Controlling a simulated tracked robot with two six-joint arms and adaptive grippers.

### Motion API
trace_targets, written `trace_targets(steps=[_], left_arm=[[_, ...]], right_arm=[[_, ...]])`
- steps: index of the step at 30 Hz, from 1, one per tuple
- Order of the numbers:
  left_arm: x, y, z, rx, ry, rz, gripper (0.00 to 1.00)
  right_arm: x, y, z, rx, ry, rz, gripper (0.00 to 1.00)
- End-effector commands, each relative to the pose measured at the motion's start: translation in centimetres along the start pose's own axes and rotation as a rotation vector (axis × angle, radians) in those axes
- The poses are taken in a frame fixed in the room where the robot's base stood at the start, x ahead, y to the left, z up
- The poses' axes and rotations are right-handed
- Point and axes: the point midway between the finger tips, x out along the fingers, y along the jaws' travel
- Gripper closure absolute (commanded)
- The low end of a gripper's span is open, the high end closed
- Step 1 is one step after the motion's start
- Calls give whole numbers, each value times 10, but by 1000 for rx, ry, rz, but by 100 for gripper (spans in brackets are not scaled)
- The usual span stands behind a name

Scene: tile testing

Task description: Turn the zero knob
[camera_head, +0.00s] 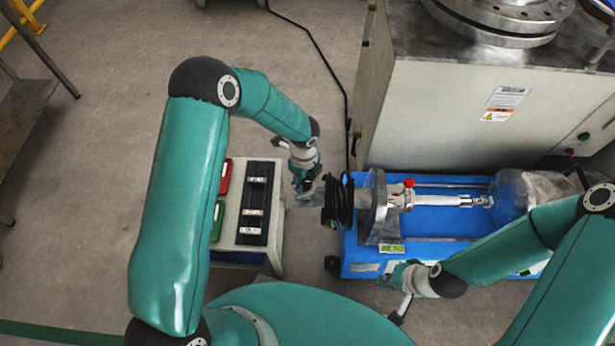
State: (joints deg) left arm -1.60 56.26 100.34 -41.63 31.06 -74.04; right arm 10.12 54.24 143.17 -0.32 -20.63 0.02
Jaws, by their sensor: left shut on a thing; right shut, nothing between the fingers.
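My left gripper (304,194) hangs between the small stand and the black ribbed part (338,201) at the left end of the blue machine (355,262). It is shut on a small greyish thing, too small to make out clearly. My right gripper (402,311) is shut and empty, low in front of the blue machine. I cannot pick out the zero knob for certain. A red round knob (409,183) stands on top of the machine's metal fitting, apart from both grippers.
The small stand (273,240) carries a black slotted holder with small light pieces, a red bin (226,177) and a green bin (218,220). A large grey cabinet (430,110) stands behind the blue machine. The floor behind the stand is clear apart from a black cable (325,60).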

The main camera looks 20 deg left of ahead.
Motion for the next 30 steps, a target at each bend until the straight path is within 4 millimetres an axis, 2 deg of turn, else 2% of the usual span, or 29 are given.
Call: trace_targets(steps=[1, 9, 22, 23, 27, 30], left_arm=[[-4, -4, 4, 20, -6, -12, 92], [-3, -4, 4, 91, -7, -14, 92], [-3, -5, 4, 101, -7, -15, 92], [-3, -5, 4, 101, -8, -15, 52], [-2, -4, 3, 101, -6, -12, 32], [-2, -4, 2, 101, -5, -9, 32]], right_arm=[[-3, -1, 0, 0, 0, 0, 100], [-6, -2, 0, 0, 0, 0, 100], [-6, -2, 0, 0, 0, 0, 100], [-6, -2, 0, 0, 0, 0, 100], [-7, -2, 0, 0, 0, 0, 100], [-7, -2, 0, 0, 0, 0, 100]])
